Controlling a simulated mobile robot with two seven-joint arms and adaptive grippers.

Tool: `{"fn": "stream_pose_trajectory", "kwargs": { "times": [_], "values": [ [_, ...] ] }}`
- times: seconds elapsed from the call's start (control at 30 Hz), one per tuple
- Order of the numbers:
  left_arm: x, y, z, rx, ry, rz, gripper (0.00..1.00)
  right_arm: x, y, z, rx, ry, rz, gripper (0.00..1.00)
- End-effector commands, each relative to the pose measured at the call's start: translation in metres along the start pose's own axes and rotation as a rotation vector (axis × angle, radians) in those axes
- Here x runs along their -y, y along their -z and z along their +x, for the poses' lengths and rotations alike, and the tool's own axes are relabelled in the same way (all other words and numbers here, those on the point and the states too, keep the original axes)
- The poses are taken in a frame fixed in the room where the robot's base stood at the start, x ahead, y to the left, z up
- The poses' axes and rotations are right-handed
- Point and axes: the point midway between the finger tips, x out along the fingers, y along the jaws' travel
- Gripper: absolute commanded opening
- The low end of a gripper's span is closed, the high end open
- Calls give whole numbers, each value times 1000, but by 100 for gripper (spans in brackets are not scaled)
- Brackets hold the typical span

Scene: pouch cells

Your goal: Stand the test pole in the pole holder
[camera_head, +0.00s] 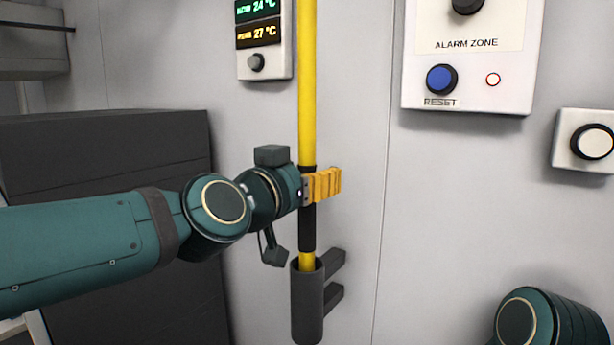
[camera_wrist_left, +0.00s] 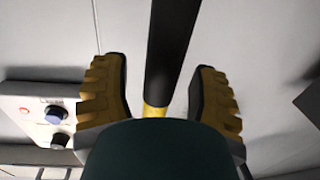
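The test pole (camera_head: 307,90) is yellow with a black grip section (camera_head: 308,230). It stands upright, its lower end inside the dark cylindrical pole holder (camera_head: 306,310) on the wall. How deep it sits in the holder is hidden. My left gripper (camera_head: 325,185) is at the black grip section, with its yellow ribbed fingers around the pole. In the left wrist view the black section (camera_wrist_left: 168,50) passes between the fingers of my left gripper (camera_wrist_left: 160,95), with gaps showing, so the gripper looks open. My right gripper is out of view.
A wall panel with a blue reset button (camera_head: 441,79) is at upper right, beside a white button box (camera_head: 588,141). A temperature display (camera_head: 263,35) hangs left of the pole. A dark cabinet (camera_head: 110,150) stands at left.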

Motion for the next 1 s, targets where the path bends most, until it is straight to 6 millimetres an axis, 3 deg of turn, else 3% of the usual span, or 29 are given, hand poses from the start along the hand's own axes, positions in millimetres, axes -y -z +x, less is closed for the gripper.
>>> {"fn": "stream_pose_trajectory", "kwargs": {
  "times": [0.33,0.8,1.0],
  "values": [
    [0,0,-12,0,0,2,60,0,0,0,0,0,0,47],
    [0,0,-96,-2,1,0,60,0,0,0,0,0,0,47],
    [0,0,-115,0,0,1,60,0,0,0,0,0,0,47]
  ]
}}
